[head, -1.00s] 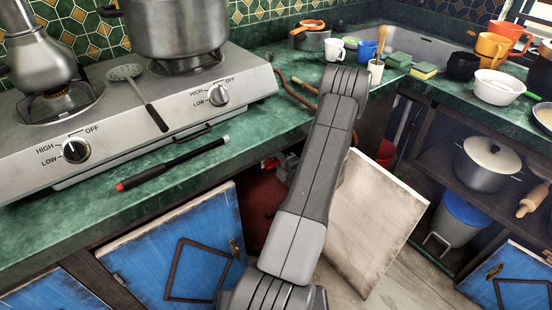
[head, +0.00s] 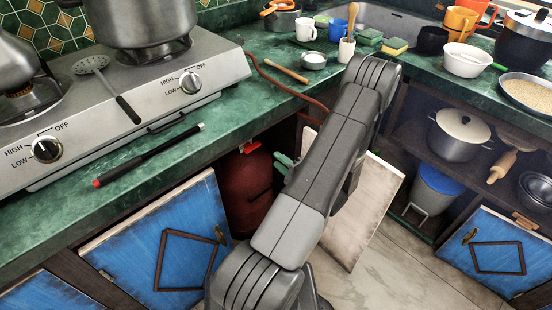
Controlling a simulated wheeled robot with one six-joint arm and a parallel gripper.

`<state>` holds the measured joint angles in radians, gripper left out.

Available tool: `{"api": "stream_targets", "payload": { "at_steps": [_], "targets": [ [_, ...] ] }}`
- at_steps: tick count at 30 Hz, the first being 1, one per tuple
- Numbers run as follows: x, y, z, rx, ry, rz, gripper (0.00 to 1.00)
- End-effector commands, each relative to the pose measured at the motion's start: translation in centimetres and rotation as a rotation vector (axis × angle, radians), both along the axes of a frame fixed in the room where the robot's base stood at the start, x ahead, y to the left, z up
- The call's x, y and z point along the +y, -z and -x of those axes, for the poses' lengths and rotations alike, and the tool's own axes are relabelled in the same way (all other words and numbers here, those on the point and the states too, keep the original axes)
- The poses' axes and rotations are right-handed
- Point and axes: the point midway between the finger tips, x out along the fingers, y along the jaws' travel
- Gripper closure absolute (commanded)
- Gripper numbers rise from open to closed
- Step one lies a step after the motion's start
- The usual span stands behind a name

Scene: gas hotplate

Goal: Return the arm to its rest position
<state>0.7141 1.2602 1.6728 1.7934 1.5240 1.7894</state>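My arm (head: 318,170) rises from the bottom middle of the head view to an elbow in front of the counter edge. Its far end, with my gripper, is hidden behind the arm or out of view, so I cannot see its fingers. The steel gas hotplate (head: 130,120) stands on the green counter at left, with a left knob (head: 47,149) and a right knob (head: 190,82). A red gas cylinder (head: 246,190) stands in the open cabinet below, left of my arm. A small green part (head: 283,163) shows between the cylinder and my arm; I cannot tell what it is.
A pale open cabinet door (head: 365,210) stands behind my arm at right. A black lighter-like stick with a red end (head: 150,155) lies at the counter's front. A red hose (head: 290,92) runs over the counter. Cups and bowls crowd the back right.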

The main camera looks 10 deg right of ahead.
Motion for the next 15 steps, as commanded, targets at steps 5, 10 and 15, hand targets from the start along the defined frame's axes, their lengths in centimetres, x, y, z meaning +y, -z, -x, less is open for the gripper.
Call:
{"api": "stream_targets", "payload": {
  "at_steps": [5,10,15],
  "targets": [
    [0.0,0.0,0.0,0.0,0.0,0.0,0.67],
    [0.1,0.0,-0.1,0.0,0.0,0.0,0.67],
    [1.0,0.0,-1.3,-0.001,-0.003,0.001,0.67]
  ]
}}
